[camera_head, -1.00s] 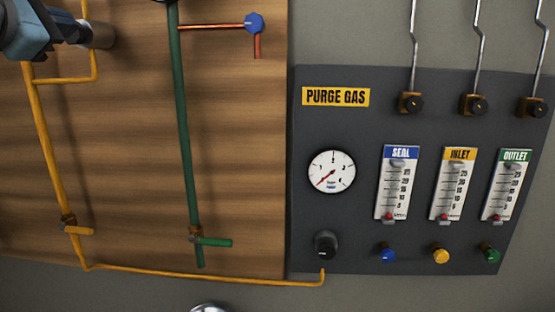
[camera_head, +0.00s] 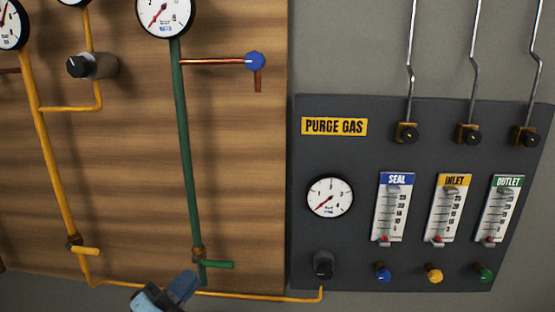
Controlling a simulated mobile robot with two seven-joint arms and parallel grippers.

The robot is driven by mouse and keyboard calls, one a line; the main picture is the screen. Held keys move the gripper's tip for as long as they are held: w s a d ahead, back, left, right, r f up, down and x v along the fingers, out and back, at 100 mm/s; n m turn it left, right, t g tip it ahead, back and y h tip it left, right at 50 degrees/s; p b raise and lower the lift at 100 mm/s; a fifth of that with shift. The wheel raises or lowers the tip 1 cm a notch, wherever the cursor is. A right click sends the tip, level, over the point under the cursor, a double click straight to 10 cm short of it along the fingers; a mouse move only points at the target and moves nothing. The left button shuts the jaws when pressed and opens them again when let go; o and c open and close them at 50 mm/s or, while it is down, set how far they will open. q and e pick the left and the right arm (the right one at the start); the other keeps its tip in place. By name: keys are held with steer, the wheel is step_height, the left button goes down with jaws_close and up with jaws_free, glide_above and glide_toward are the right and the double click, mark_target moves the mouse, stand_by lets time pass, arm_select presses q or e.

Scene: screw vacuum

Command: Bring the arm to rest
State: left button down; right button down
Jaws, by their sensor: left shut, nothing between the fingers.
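My left gripper (camera_head: 178,286) shows at the bottom edge of the head view, left of centre. It is blue-grey, shut and empty, and only part of it is in the frame. In the picture it overlaps the low yellow pipe (camera_head: 255,297), just below the green valve handle (camera_head: 219,265). I cannot tell whether it touches anything. My right gripper is not in view.
A wooden board carries yellow and green pipes, gauges (camera_head: 165,12), a black knob (camera_head: 91,66) and a blue knob (camera_head: 255,61). A yellow valve handle (camera_head: 85,251) sits lower left. The dark PURGE GAS panel (camera_head: 300,160) stands right with a gauge, flowmeters and knobs.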

arm_select(q)
steer(key=s+f+n+g+y+p, duration=0.1)
steer(key=s+f+n+g+y, duration=0.1)
steer(key=s+f+n+y, duration=0.2)
steer(key=s+a+f+n+g+y, duration=0.1)
steer(key=s+f+n+g+y, duration=0.1)
steer(key=s+f+n, duration=0.8)
steer(key=s+a+f+n+g+y+p, duration=0.1)
steer(key=s+f+n+y, duration=0.4)
steer(key=f, duration=1.2)
steer(key=s+n+g, duration=0.1)
steer(key=s+n, duration=0.1)
steer(key=s, duration=0.1)
steer(key=shift+a+n+g+y+p, duration=0.2)
steer(key=shift+n+g+y+p, duration=0.1)
steer(key=shift+p, duration=0.05)
